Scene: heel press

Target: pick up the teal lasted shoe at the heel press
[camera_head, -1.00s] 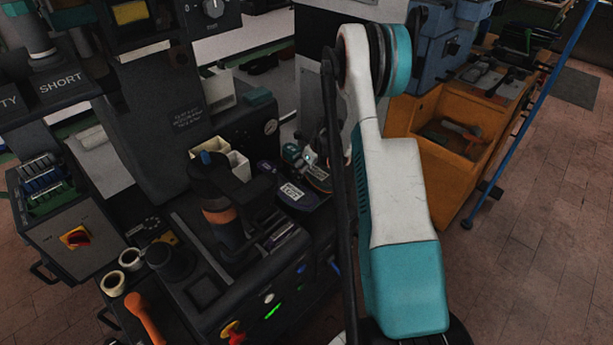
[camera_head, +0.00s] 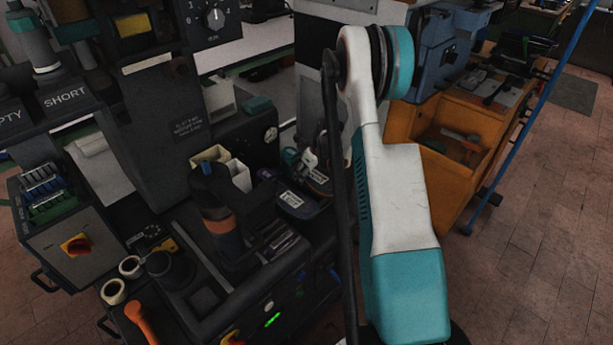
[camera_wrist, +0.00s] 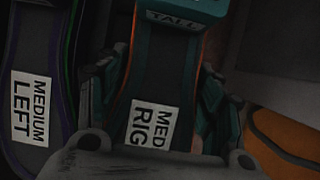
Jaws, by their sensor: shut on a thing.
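The teal lasted shoe (camera_wrist: 150,75) fills the middle of the wrist view, sole toward the camera. It has a dark sole with orange along its edge, a label with "MED" and "RIG" showing, and a "TALL" tag at its top end. My gripper (camera_wrist: 158,108) is shut on it, with one finger against each side. The lower end of the shoe is hidden behind my gripper. In the head view my gripper (camera_head: 307,163) is small and dark at the press, partly hidden by my arm. I cannot tell whether the shoe is clear of its support.
A purple-edged shoe (camera_wrist: 38,90) labelled "MEDIUM LEFT" lies close on the left; it also shows in the head view (camera_head: 291,200). The dark heel press (camera_head: 160,130) stands left. An orange cabinet (camera_head: 405,125) and blue pole (camera_head: 530,110) are right.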

